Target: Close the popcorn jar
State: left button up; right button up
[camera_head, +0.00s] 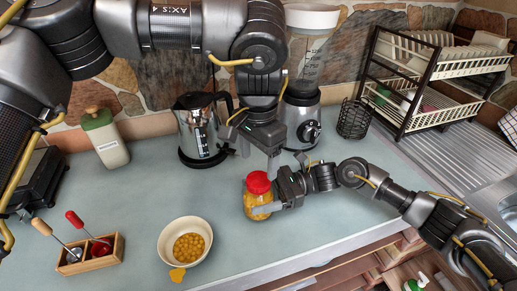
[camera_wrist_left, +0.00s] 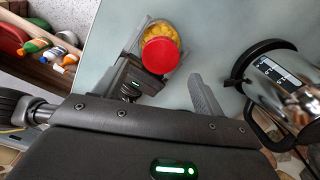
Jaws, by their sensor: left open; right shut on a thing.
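The popcorn jar (camera_head: 255,204), clear with yellow kernels in it, stands upright near the counter's front edge. A red lid (camera_head: 258,182) sits on its top; I cannot tell how tightly it is seated. My right gripper (camera_head: 266,207) comes in from the right and is shut on the jar's body. My left gripper (camera_head: 259,158) points down, open and empty, just above and behind the lid. In the left wrist view the red lid (camera_wrist_left: 160,55) covers the mouth of the jar (camera_wrist_left: 160,31), with my right gripper beside it.
A white bowl of kernels (camera_head: 165,240) and a wooden holder (camera_head: 88,258) with two tools are at the left. A kettle (camera_head: 200,130), a blender (camera_head: 301,118) and a wire basket (camera_head: 355,118) stand behind. A dish rack (camera_head: 440,62) stands at the back right.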

aim_at(258, 179)
pick_arm(q)
jog(key=shift+f, duration=2.8)
